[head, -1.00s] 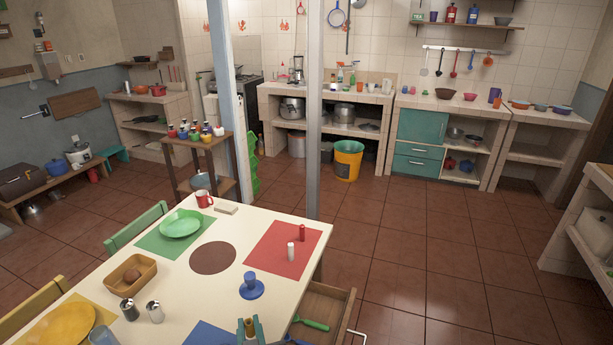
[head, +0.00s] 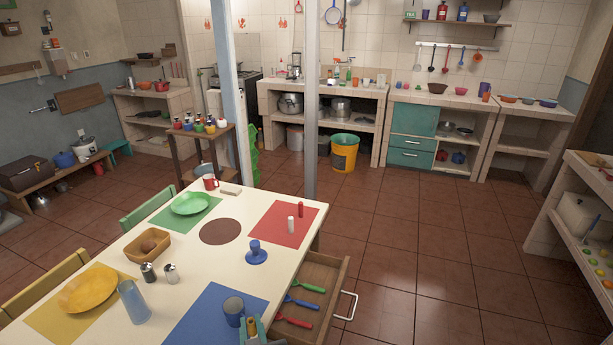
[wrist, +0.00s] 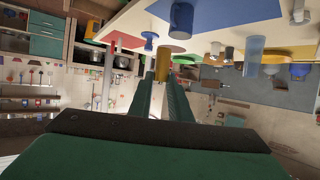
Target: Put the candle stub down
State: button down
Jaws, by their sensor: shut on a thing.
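The candle stub (head: 251,326) is a short ochre cylinder. My gripper (head: 251,330) has green fingers shut on it, at the bottom edge of the head view, near the table's front edge, beside the blue cup. In the wrist view the candle stub (wrist: 162,69) sits between the two fingertips, in the air. What lies directly under it is hard to tell. A white table (head: 190,255) stands to the left of it, with a blue mat (head: 205,310) on its near part.
A blue cup (head: 233,309) stands on the blue mat. A blue round-based piece (head: 256,256) stands farther back. The open drawer (head: 330,290) at right holds coloured utensils. A brown disc (head: 221,231) lies bare, and white and red cylinders stand on the red mat (head: 270,222).

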jog(key=w+d+f+m+h, duration=0.1)
jog(key=w+d+f, duration=0.15)
jog(key=f, duration=0.65)
jog(key=w+d+f+m+h, duration=0.1)
jog(key=d+f, duration=0.3)
jog(key=f, duration=0.5)
jog(key=s+d+f, duration=0.3)
jog(key=f, duration=0.4)
jog(key=s+d+f+m+h, duration=0.1)
jog(key=s+d+f, duration=0.1)
jog(key=f, duration=0.6)
jog(key=shift+s+d+t+h, duration=0.3)
jog(key=shift+s+d+t, duration=0.1)
jog(key=shift+d, duration=0.25)
